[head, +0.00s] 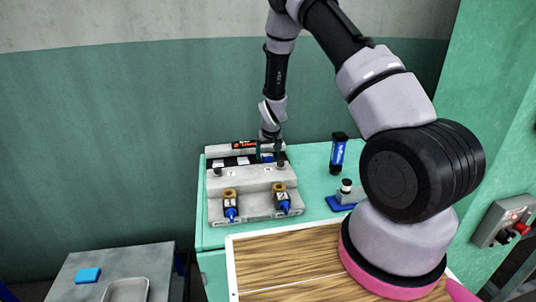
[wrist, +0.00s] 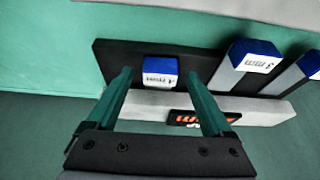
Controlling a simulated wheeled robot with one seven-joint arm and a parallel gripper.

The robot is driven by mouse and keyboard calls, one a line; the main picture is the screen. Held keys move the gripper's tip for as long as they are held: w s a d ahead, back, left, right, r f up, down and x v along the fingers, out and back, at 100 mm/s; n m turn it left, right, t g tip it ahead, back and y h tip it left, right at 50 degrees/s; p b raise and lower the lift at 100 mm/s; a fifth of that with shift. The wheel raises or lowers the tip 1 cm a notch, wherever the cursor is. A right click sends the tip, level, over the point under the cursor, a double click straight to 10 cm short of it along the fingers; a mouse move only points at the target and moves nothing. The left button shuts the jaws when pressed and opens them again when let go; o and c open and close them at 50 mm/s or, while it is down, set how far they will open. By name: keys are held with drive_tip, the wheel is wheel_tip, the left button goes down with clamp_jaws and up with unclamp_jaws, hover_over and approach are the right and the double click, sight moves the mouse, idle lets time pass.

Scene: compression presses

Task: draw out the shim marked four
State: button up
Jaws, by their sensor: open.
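The shim marked four (wrist: 160,65) is a small blue-ended block with a white label reading 4 mm, upside down in the wrist view. It sits at a black plate (wrist: 112,58) of the press. My gripper (wrist: 158,76) is open, with one green finger to the left and one to the right of this shim. The fingers look apart from it; I cannot tell how deep they reach. In the head view my gripper (head: 268,147) is over the back of the grey press (head: 250,178), and the shim is not clearly visible there.
A shim marked 3 mm (wrist: 253,55) stands right of the four, and another (wrist: 310,66) at the right edge. Two brass fittings with blue parts (head: 231,205) are at the press front. A blue-black bottle (head: 338,153) and a blue-based stamp-like object (head: 346,196) stand to the right.

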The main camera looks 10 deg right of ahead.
sight(270, 158)
clamp_jaws()
drive_tip(key=shift+s, duration=2.2)
unclamp_jaws()
drive_tip(key=shift+s, duration=0.1)
drive_tip(key=shift+r, duration=0.15)
drive_tip(key=v, duration=1)
drive_tip(key=shift+s+r, duration=0.2)
drive_tip(key=shift+r, duration=0.1)
